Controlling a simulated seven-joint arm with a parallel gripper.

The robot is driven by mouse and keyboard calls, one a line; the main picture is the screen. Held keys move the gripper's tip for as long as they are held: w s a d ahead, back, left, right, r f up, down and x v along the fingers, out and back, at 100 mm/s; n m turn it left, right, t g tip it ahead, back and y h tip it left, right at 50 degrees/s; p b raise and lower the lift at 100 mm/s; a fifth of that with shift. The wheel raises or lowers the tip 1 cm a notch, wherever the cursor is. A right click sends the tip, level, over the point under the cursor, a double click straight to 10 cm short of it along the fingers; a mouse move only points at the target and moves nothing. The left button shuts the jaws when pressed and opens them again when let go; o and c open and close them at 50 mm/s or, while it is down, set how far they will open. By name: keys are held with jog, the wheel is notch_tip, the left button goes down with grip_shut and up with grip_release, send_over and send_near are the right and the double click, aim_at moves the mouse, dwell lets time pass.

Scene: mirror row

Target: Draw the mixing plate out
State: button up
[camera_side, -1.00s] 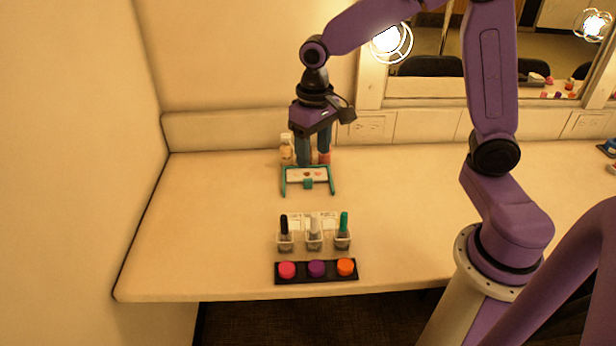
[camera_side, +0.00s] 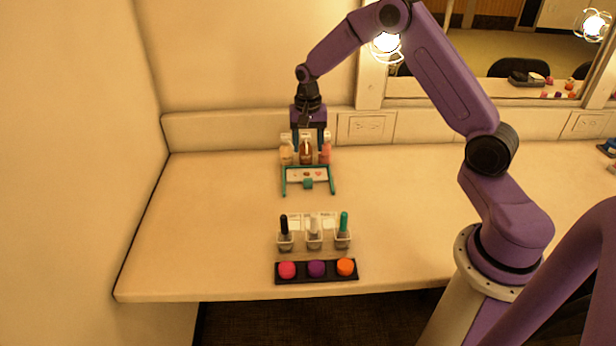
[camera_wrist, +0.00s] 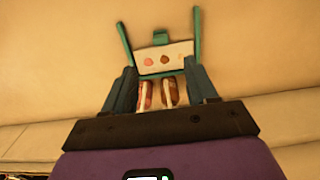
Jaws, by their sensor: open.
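The mixing plate (camera_side: 318,173) is a white rectangle with coloured smudges, lying in a teal frame (camera_side: 332,183) with two side arms. A teal block (camera_side: 308,183) sits at its front edge. In the wrist view the plate (camera_wrist: 182,50) and the block (camera_wrist: 160,38) show beyond my fingertips. My gripper (camera_side: 311,146) is open, pointing down behind the plate at the row of bottles. Its fingers (camera_wrist: 160,82) are spread, with bottles visible between them. Nothing shows as gripped, and the plate is apart from the fingers in the picture.
Bottles, pale (camera_side: 286,154), brown (camera_side: 306,154) and pink (camera_side: 325,154), stand behind the plate. The counter (camera_side: 210,215) is clear to the left and right.

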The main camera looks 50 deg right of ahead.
aim_at(308, 180)
notch_tip(308, 180, down, 12)
jog(key=shift+f, duration=0.1)
dwell(0.4)
